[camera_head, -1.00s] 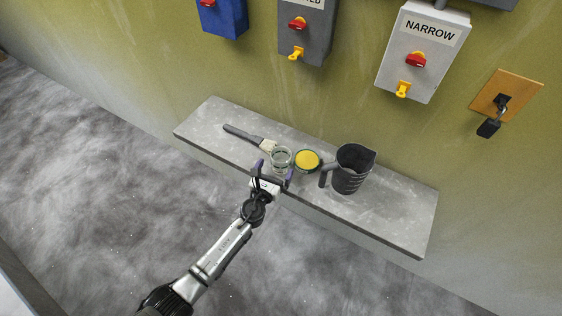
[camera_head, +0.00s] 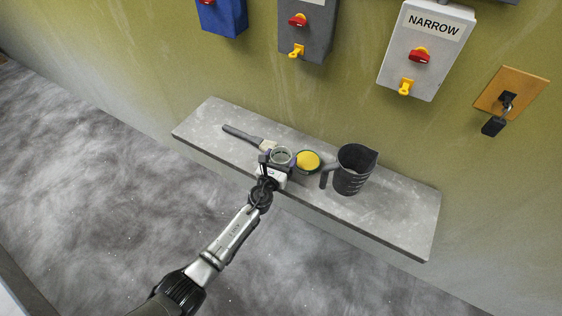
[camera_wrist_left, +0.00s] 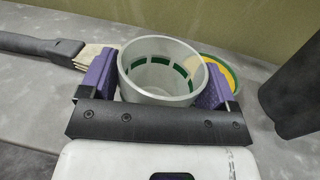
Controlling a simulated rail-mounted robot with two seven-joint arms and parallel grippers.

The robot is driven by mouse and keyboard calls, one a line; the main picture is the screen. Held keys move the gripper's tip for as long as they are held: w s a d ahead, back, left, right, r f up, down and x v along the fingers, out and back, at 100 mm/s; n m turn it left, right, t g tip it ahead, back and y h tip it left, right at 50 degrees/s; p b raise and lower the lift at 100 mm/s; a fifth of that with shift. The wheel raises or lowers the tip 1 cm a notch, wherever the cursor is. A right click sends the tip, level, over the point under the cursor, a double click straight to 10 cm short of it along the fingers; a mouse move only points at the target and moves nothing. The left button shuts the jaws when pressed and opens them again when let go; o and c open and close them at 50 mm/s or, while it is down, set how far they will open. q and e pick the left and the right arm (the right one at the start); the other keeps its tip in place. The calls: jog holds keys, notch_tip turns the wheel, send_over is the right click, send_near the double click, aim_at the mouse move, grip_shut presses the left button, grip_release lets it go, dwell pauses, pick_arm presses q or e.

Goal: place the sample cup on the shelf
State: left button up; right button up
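The sample cup (camera_head: 282,156), a clear round cup with green marks inside, is upright at the shelf (camera_head: 395,215). My left gripper (camera_head: 279,160) has its purple fingers on both sides of it. In the left wrist view the cup (camera_wrist_left: 160,82) fills the space between the fingers (camera_wrist_left: 160,88), with no clear gap at either side. I cannot tell whether they press on it. The cup's base is hidden behind the gripper. My right gripper is not in view.
A yellow disc with a green rim (camera_head: 308,161) lies close right of the cup. A dark jug (camera_head: 353,172) stands further right. A brush (camera_head: 243,134) lies to the left. Switch boxes, one marked NARROW (camera_head: 425,50), hang on the wall. The shelf's right end is clear.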

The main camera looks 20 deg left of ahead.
pick_arm(q)
jog(key=c, duration=0.6)
